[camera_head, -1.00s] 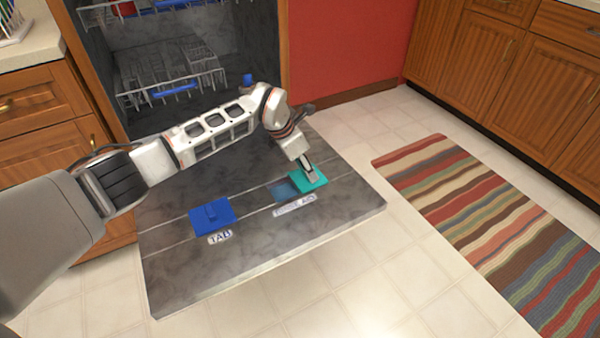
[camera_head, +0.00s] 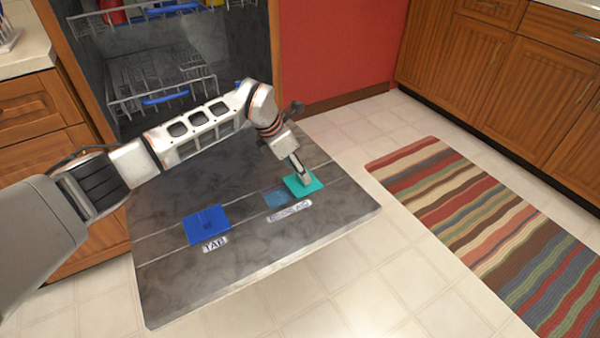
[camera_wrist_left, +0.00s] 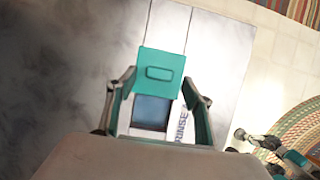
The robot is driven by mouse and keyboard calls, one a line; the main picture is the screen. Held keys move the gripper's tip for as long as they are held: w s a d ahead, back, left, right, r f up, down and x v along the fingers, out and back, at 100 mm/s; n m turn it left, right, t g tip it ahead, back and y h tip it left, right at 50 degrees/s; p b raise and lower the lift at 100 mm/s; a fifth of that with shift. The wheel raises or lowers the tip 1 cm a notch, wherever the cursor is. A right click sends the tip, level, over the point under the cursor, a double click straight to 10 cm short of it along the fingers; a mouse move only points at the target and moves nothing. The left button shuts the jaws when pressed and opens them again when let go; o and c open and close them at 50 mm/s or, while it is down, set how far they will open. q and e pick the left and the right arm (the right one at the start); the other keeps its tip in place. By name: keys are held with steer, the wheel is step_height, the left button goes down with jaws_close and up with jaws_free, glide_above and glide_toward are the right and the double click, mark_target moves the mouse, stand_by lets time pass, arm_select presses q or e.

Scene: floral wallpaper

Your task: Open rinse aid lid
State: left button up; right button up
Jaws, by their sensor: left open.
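The teal rinse aid lid (camera_head: 314,186) lies on the inner face of the lowered dishwasher door, to the right of a bluish compartment opening (camera_head: 276,198). The opening is uncovered, with the rinse label (camera_head: 290,211) in front of it. In the left wrist view the lid (camera_wrist_left: 160,72) with its small raised grip sits beyond the opening (camera_wrist_left: 151,113). My left gripper (camera_wrist_left: 158,82) is open, its fingers apart on either side of the opening and the lid's near edge. In the head view its fingertips are at the lid; contact is unclear.
The grey dishwasher door (camera_head: 220,285) is lowered. A blue tab lid (camera_head: 207,226) lies on it to the left. A rack (camera_head: 155,85) is inside the dishwasher. A striped rug (camera_head: 470,225) lies on the floor to the right.

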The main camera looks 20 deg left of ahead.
arm_select(q)
steer(key=v, duration=0.9)
steer(key=shift+r, duration=0.15)
